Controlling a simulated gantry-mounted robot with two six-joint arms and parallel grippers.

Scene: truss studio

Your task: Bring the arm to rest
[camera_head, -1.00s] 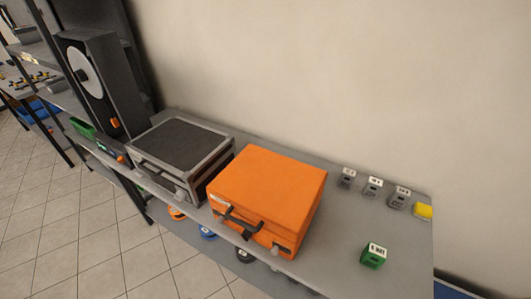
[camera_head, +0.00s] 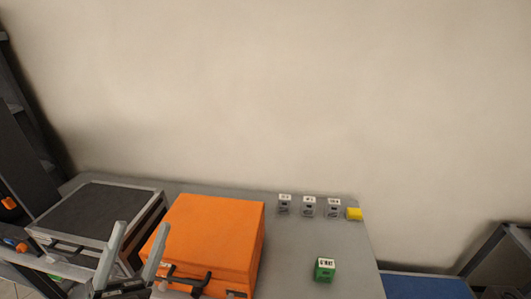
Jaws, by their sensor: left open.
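My left gripper (camera_head: 133,249) shows at the bottom left of the head view, its two grey fingers pointing up and standing apart. Nothing is between the fingers. It is in front of the orange case (camera_head: 218,232) and the dark-topped case (camera_head: 98,212), overlapping parts of both in the picture. Whether it touches either cannot be told. My right gripper is out of view.
A grey table (camera_head: 292,245) carries both cases. Several small items stand at its right: grey labelled blocks (camera_head: 308,207), a yellow block (camera_head: 354,214) and a green labelled block (camera_head: 325,269). A blue surface (camera_head: 425,287) lies right of the table.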

